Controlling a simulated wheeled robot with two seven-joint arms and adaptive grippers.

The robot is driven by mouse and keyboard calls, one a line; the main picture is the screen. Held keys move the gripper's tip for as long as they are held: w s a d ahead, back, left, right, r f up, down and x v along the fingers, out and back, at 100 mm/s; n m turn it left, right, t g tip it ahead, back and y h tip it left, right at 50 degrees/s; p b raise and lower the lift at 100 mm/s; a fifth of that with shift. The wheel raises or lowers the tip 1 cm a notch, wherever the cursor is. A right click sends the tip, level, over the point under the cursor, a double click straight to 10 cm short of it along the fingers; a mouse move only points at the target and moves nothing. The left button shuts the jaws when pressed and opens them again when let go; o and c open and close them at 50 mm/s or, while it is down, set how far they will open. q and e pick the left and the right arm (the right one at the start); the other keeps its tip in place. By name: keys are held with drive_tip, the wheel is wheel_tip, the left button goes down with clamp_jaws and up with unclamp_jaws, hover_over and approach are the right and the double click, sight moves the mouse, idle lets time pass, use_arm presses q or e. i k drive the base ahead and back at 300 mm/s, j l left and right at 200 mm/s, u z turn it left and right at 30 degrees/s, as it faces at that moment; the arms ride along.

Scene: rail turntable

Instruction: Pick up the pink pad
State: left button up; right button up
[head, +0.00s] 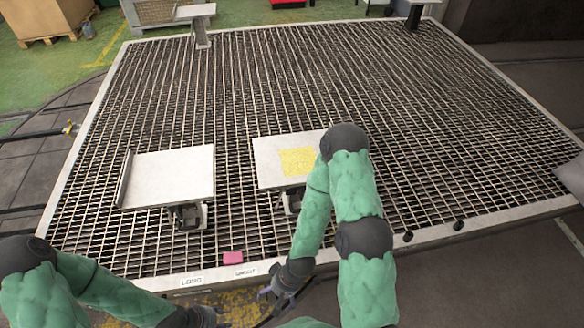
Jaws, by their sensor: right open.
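The pink pad (232,257) lies flat at the front edge of the grated table (130,240), just above the front rim. My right gripper (273,298) is open and empty, below and to the right of the pad in the picture, in front of the rim and apart from the pad. My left gripper (205,317) shows only in part at the bottom edge, below the pad, and its fingers are too hidden to read.
Two grey plates stand on the grating, a left one (168,178) and a right one (270,150) with a yellow patch (298,161). My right arm covers part of the right plate. Labels (192,281) sit on the front rim. The grating around the pad is clear.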

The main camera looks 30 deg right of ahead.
sight(232, 258)
drive_tip(key=i+j, duration=0.1)
drive_tip(key=j, duration=0.45)
drive_tip(key=i+j, duration=0.1)
drive_tip(key=j, duration=0.5)
drive_tip(key=i+j, duration=0.1)
drive_tip(key=j, duration=0.45)
drive_tip(key=i+z, duration=0.05)
